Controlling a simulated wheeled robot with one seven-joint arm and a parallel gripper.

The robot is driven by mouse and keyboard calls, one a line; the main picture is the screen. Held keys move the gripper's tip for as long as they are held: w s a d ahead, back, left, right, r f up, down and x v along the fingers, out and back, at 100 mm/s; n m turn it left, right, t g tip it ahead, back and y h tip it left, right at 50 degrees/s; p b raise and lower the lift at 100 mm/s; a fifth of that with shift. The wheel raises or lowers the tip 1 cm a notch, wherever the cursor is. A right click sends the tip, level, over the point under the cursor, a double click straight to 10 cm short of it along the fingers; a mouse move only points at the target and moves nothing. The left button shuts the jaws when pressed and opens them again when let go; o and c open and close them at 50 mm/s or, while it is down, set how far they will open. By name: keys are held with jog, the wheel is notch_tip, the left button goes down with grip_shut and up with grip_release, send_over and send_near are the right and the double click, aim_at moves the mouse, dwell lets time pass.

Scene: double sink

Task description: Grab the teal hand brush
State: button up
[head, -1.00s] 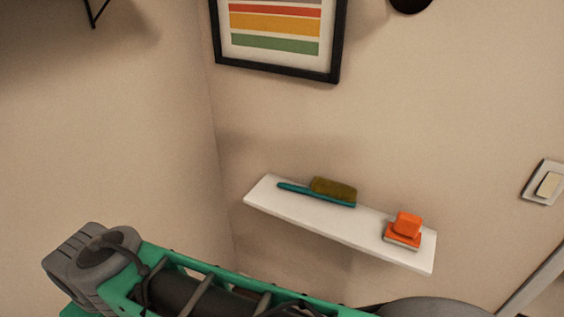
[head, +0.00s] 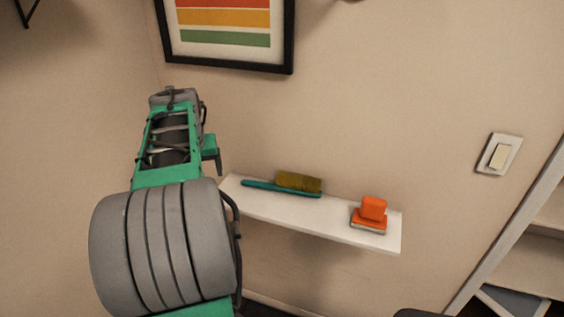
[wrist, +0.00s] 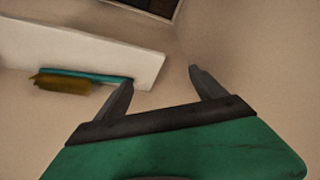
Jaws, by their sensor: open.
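The teal hand brush (head: 282,188) lies on a white wall shelf (head: 345,230), its teal handle pointing left and its olive-brown bristles on the right. In the wrist view the brush (wrist: 85,75) is to the left, with its handle end close to my left finger in the picture. My gripper (wrist: 160,82) is open and empty, its two fingers spread near the shelf's end. The left fingertip overlaps the handle's tip in this view; I cannot tell whether they touch. In the head view my arm rises left of the shelf and the fingers cannot be made out.
An orange sponge-like item (head: 371,214) sits at the shelf's right end. A framed striped picture (head: 225,30) hangs above. A light switch (head: 498,155) is on the wall, with shelving (head: 545,240) at the far right. The wall corner is close to my arm on the left.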

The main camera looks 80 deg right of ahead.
jog(key=s+d+f+m+g, duration=0.1)
jog(key=s+d+f+m, duration=0.15)
jog(key=s+d, duration=0.8)
jog(key=m, duration=0.3)
send_near(285, 178)
jog(key=shift+w+d+r+n+g+b, duration=0.1)
jog(key=shift+w+d+n+g+b, duration=0.1)
jog(key=shift+w+n+g+b, duration=0.15)
jog(key=p+x, duration=0.2)
jog(key=x, duration=0.5)
jog(key=shift+d, duration=0.25)
jog(key=shift+a+f, duration=0.1)
jog(key=shift+f, duration=0.3)
